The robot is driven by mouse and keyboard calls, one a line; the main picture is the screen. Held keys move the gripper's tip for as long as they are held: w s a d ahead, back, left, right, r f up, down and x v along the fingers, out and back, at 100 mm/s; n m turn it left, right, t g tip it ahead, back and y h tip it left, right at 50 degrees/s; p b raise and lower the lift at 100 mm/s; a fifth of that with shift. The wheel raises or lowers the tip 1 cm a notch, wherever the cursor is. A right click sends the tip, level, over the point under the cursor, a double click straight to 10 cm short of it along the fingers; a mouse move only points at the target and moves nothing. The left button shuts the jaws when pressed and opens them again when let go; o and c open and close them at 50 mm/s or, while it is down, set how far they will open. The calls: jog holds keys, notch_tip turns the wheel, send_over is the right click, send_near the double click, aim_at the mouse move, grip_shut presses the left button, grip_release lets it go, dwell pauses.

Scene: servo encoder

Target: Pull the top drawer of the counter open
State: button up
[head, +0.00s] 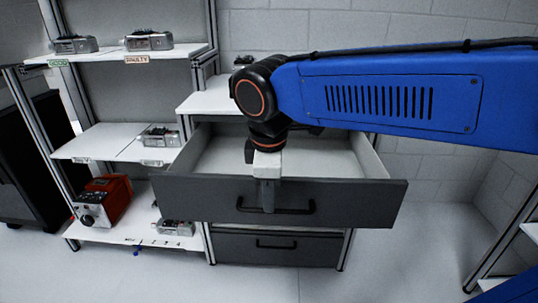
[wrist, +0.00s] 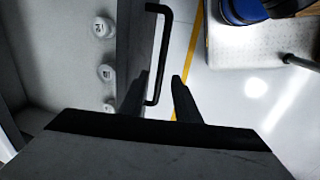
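The top drawer (head: 350,195) of the counter (head: 208,102) is pulled well out, and its pale interior shows behind the dark grey front. Its black bar handle (head: 300,208) is on the front face. In the wrist view, the handle (wrist: 166,40) runs down to between the two dark fingers of my gripper (wrist: 160,76). The fingers stand apart, with a visible gap between the handle and the right finger. Contact with the left finger is unclear.
A lower drawer (head: 300,247) is shut beneath. A shelf rack (head: 105,134) with metal devices and a red device (head: 108,200) stands at the left. Another rack (head: 505,235) is at the right. Floor in front is clear.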

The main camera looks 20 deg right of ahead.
notch_tip(320, 180, up, 14)
jog(key=s, duration=0.2)
jog(key=shift+s+a+f, duration=0.2)
jog(key=shift+s+a, duration=0.05)
jog(key=shift+a, duration=0.15)
jog(key=s+d+f+m+t, duration=0.1)
jog(key=s+d+f+m, duration=0.2)
jog(key=d+f+m, duration=0.4)
jog(key=s+d+f+m+t, duration=0.1)
jog(key=s+d+f+m, duration=0.2)
jog(key=d+f+m, duration=0.4)
notch_tip(320, 180, down, 9)
jog(key=d, duration=0.2)
jog(key=shift+d+t+y, duration=0.3)
jog(key=shift+d+t, duration=0.05)
jog(key=shift+t, duration=0.05)
jog(key=shift+d+r, duration=0.1)
jog(key=shift+r, duration=0.05)
